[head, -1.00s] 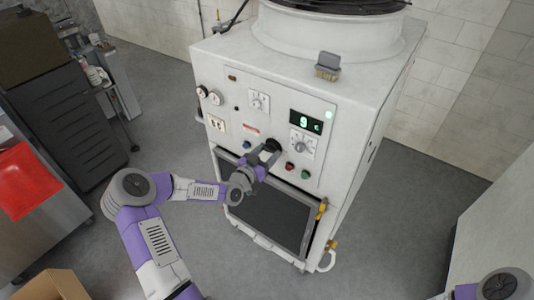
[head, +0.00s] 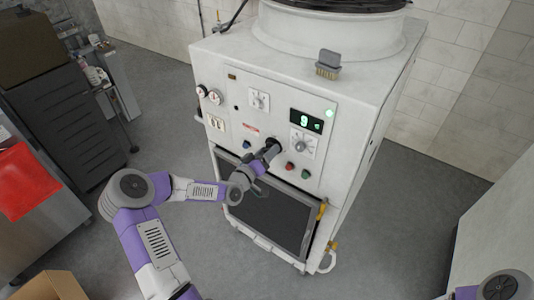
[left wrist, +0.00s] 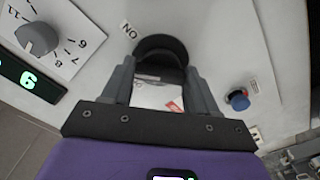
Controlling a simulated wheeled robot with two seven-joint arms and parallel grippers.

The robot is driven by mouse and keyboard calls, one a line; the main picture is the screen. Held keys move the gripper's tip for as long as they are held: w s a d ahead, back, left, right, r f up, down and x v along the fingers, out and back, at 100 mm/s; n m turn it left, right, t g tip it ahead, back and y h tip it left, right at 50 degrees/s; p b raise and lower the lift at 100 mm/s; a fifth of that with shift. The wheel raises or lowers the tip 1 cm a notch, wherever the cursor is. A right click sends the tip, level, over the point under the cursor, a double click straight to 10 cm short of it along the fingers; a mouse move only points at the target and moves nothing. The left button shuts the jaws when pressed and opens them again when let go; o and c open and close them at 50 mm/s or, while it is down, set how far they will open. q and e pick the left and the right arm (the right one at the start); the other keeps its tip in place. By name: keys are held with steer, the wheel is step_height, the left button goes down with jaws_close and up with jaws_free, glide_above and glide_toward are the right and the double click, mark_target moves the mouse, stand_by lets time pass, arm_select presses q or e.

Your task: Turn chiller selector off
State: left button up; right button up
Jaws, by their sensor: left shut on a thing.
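The white chiller (head: 340,110) stands in the middle of the head view with its control panel facing me. The black selector knob (left wrist: 160,46) shows in the left wrist view, beside an "ON" label (left wrist: 129,30). My left gripper (left wrist: 160,72) has one finger on each side of the knob and is shut on it. In the head view, my left gripper (head: 270,150) is at the lower middle of the panel and mostly hides the knob. Which way the knob points is hard to tell. My right gripper is out of view.
A dial (head: 303,144) and a green display (head: 306,122) are right of the knob; red (head: 289,165) and green (head: 305,174) buttons sit below the dial. A blue button (left wrist: 237,99) is on the other side.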

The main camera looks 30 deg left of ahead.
arm_select(q)
steer(key=shift+n+p, duration=0.3)
steer(key=shift+n, duration=4.7)
steer(key=o, duration=1.1)
steer(key=shift+c, duration=0.2)
steer(key=s, duration=0.7)
steer(key=shift+s+a, duration=0.25)
steer(key=shift+s, duration=0.05)
